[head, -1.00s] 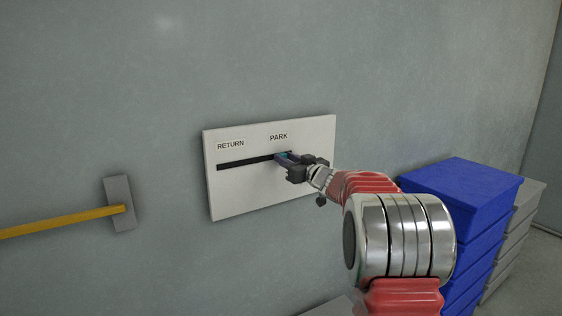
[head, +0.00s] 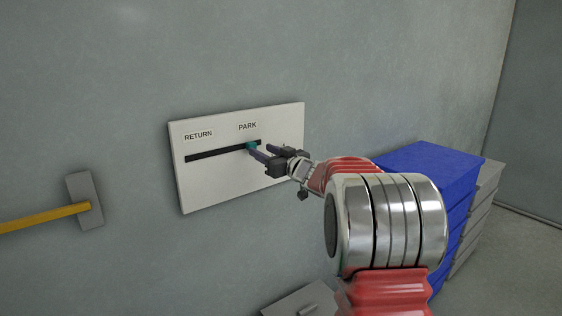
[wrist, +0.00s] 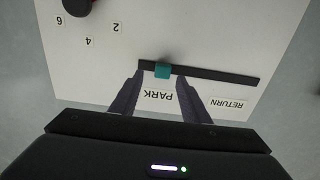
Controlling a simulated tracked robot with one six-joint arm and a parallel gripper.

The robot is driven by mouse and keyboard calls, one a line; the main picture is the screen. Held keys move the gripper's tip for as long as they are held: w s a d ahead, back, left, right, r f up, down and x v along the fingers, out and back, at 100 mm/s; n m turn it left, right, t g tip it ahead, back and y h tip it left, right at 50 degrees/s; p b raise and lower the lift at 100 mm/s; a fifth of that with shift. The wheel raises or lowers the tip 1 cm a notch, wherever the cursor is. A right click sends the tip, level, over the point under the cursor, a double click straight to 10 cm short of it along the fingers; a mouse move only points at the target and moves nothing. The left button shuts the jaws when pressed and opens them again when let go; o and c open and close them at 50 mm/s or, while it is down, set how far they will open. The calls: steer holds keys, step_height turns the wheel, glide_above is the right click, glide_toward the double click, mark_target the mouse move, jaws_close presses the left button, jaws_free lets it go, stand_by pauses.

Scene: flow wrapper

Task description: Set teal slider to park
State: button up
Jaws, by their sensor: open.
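The teal slider (head: 251,146) sits in the black slot (head: 215,152) of a white wall panel (head: 205,185), near the slot's right end and beneath the PARK label (head: 247,126). In the wrist view, which is upside down, the teal slider (wrist: 162,71) lines up with the PARK label (wrist: 159,94), and a short stretch of slot shows past it. My gripper (head: 262,152) is open in front of the panel. In the wrist view its fingers (wrist: 159,76) stand on either side of the slider with gaps, holding nothing.
The RETURN label (head: 198,135) is at the slot's left. A grey wall block with a yellow bar (head: 45,217) is at left; blue crates (head: 425,170) and grey crates (head: 480,205) stand at right.

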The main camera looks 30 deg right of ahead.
steer(key=s+d, duration=0.1)
steer(key=s, duration=0.8)
steer(key=shift+d, duration=0.25)
